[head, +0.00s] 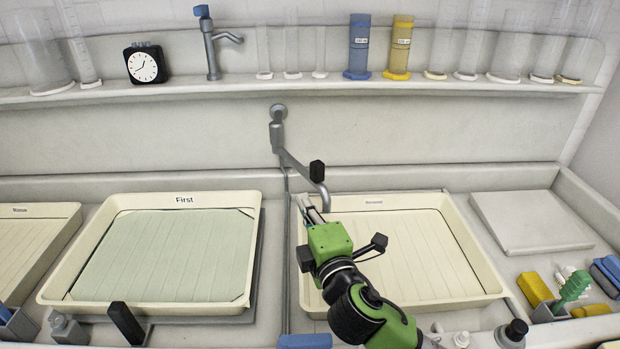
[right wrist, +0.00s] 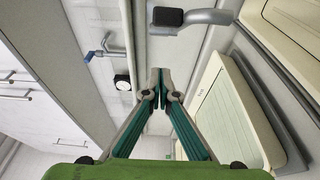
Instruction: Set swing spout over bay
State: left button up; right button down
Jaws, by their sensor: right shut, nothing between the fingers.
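The grey swing spout (head: 299,168) comes from a wall mount above the sink and slants down to the right. Its black grip (head: 317,171) stands near the bent outlet, which hangs over the upper left corner of the right tray. The spout (right wrist: 212,17) and black grip (right wrist: 168,17) also show at the top of the right wrist view. My right gripper (head: 308,208) is shut and empty, just left of and below the outlet. Its closed fingertips (right wrist: 160,76) appear apart from the spout. My left gripper is not in view.
A cream tray (head: 465,255) fills the right bay, beneath my right arm. A tray marked First (head: 252,240) holds a pale green sheet to the left. The shelf (head: 300,88) carries a clock (head: 145,64), a small tap (head: 211,45) and several cylinders.

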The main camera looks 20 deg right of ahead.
aim_at(310, 179)
jog(key=w+d+p, duration=0.1)
jog(key=w, duration=0.1)
jog(key=w+d+p, duration=0.1)
jog(key=w, duration=0.2)
jog(key=w+d+p, duration=0.1)
jog(key=w+d, duration=0.1)
jog(key=w, duration=0.1)
jog(key=shift+w+d, duration=0.1)
jog(key=shift+w, duration=0.1)
